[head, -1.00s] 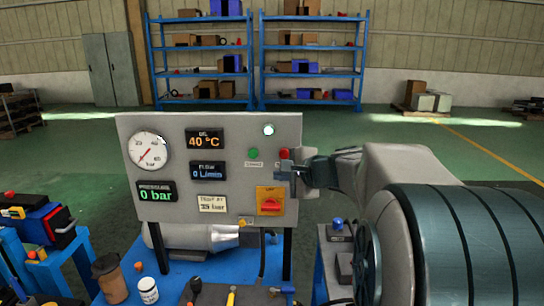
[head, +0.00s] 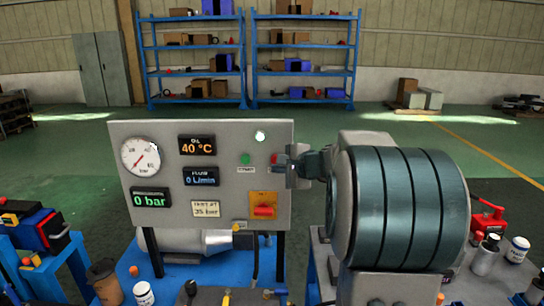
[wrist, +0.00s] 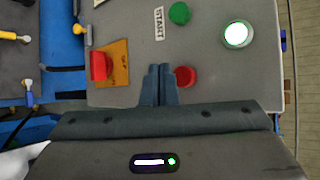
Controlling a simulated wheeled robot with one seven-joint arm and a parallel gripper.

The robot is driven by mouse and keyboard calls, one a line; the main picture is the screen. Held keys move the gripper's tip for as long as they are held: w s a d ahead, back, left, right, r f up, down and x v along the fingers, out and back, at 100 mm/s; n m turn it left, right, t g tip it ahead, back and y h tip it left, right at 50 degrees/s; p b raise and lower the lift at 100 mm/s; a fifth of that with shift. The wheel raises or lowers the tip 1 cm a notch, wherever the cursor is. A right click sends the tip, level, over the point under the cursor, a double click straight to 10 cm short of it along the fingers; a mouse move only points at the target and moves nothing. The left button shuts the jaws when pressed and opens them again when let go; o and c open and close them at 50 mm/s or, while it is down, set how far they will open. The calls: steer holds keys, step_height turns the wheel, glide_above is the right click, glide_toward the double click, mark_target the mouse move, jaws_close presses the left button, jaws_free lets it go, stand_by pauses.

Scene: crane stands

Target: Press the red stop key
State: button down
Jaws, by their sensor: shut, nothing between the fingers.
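The red stop key (head: 274,158) is a small round button on the upright grey control panel (head: 165,210), right of the green start key (head: 245,158). My gripper (head: 281,165) is shut and empty, at the panel's right edge, partly covering the red key. In the wrist view the shut fingertips (wrist: 160,70) lie just left of the red key (wrist: 185,76), with part of its lower side hidden by the gripper. The green key (wrist: 180,13) is above it there. I cannot tell whether the fingertips touch the panel or the key.
A red rotary switch on an orange plate (head: 264,204) sits below the keys. A lit white lamp (head: 260,136) is above them. Gauges and displays fill the panel's left side. Benches with tools and jars stand at both sides. Blue shelves (head: 198,74) are far behind.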

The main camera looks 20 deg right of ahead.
mark_target(272, 163)
steer(key=shift+w+d, duration=0.25)
steer(key=shift+w, duration=0.35)
steer(key=shift+w+d, duration=0.2)
steer(key=shift+w, duration=0.35)
steer(key=shift+w+d, duration=0.35)
steer(key=shift+w, duration=0.3)
stand_by(2.0)
stand_by(0.4)
steer(key=shift+s+a+b, duration=0.35)
steer(key=shift+s+b, duration=0.4)
steer(key=shift+s, duration=0.1)
steer(key=s, duration=0.1)
steer(key=s+a+b, duration=0.1)
steer(key=s, duration=0.1)
steer(key=s+a+b, duration=0.1)
steer(key=shift+s, duration=0.3)
stand_by(0.3)
